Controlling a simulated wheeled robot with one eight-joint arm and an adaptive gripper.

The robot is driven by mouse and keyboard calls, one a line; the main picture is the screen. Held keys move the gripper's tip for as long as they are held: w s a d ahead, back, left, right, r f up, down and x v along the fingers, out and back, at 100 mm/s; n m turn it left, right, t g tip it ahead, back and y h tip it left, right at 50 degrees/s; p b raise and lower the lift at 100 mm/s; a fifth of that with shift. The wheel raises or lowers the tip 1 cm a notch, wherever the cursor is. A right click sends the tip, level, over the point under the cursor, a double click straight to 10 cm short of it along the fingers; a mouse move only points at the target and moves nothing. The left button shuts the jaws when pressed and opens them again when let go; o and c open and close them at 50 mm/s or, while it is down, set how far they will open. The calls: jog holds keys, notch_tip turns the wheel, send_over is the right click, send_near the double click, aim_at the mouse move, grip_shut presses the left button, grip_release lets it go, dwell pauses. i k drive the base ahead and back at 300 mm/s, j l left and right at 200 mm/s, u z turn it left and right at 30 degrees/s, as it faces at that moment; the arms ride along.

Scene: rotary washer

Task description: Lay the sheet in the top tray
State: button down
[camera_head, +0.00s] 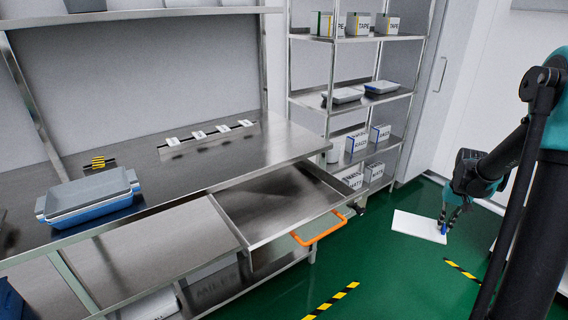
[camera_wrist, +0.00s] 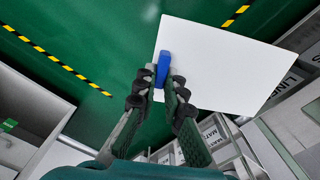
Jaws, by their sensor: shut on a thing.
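The white sheet (camera_head: 416,226) hangs over the green floor at the right in the head view, and it also shows in the wrist view (camera_wrist: 222,65). A blue tab (camera_wrist: 162,62) is at its edge. My gripper (camera_head: 447,219) is shut on this tab, and its fingers close around it in the wrist view (camera_wrist: 160,84). A stack of blue-grey trays (camera_head: 88,196) stands on the steel bench at the left, far from my gripper. The top tray looks empty.
The steel bench (camera_head: 215,165) has an open drawer (camera_head: 275,205) with an orange handle (camera_head: 318,229) jutting toward the aisle. A yellow-black block (camera_head: 98,162) and a row of labelled white pieces (camera_head: 208,133) sit on the bench. Shelving (camera_head: 345,105) stands behind. The floor between is clear.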

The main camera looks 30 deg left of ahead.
aim_at(93, 198)
jog(key=k+j+u, duration=0.45)
jog(key=k+j, duration=0.6)
jog(key=k, duration=0.15)
jog(key=j+u, duration=0.2)
jog(key=j, duration=0.4)
